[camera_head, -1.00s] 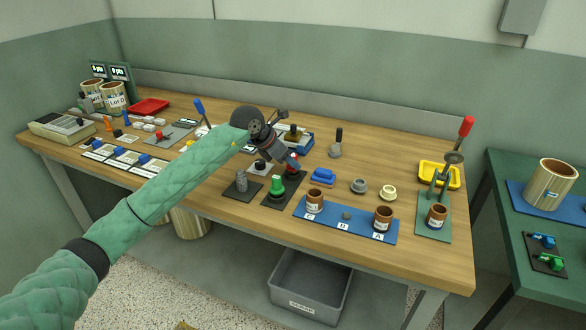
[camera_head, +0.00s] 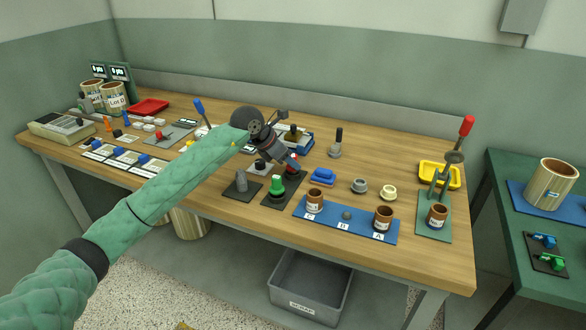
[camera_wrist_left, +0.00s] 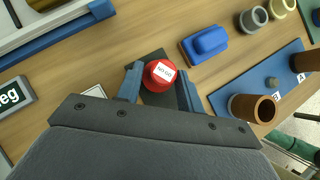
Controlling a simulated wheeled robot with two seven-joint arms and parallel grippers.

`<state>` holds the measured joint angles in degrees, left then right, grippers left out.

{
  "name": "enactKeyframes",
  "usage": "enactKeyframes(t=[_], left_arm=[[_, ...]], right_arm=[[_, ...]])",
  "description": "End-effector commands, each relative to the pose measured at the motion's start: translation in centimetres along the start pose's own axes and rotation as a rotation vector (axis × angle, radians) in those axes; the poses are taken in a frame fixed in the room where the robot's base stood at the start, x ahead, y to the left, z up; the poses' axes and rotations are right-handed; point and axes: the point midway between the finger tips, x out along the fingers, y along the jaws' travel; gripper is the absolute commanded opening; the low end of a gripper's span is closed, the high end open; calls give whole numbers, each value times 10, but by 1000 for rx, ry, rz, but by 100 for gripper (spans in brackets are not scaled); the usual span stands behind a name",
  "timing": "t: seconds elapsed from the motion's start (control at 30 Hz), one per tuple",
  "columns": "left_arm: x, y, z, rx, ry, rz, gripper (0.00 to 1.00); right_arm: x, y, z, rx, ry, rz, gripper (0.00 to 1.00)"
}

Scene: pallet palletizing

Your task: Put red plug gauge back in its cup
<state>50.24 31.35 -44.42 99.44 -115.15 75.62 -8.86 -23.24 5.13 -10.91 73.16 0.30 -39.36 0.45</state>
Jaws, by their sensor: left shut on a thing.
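The red plug gauge (camera_wrist_left: 160,72), with a white label on top, sits between the two fingers of my left gripper (camera_wrist_left: 158,84) in the left wrist view. The gripper is shut on it. In the head view my left gripper (camera_head: 291,165) points down over the back end of a dark plate (camera_head: 270,202), and only a little of the red gauge (camera_head: 294,157) shows. A green plug gauge (camera_head: 277,185) stands at the front of this plate. The red gauge's cup is hidden, so I cannot tell whether the gauge is seated. My right gripper is not in view.
A grey cone-shaped piece (camera_head: 241,182) stands left of the green gauge. A blue block (camera_head: 322,176) lies close on the right. A blue mat (camera_head: 362,229) with brown cups (camera_head: 314,201) is at the front right. Bare wood lies behind the blue block.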

Motion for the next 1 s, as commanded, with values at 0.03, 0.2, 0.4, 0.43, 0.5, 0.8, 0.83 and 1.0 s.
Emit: enactKeyframes(t=[0.03,0.2,0.4,0.43,0.5,0.8,0.83,1.0], left_arm=[[1,0,-1,0,1,0,15],[1,0,-1,0,1,-1,63],[1,0,-1,0,1,-1,63],[1,0,-1,0,1,-1,63],[0,0,-1,0,1,0,63],[-25,1,0,0,1,1,63],[-30,1,0,0,2,1,63],[-56,1,0,1,1,1,63]], right_arm=[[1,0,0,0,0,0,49],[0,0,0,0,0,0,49],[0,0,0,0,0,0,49],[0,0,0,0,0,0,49],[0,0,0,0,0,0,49],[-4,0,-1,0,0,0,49],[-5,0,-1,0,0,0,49],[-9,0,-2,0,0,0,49]])
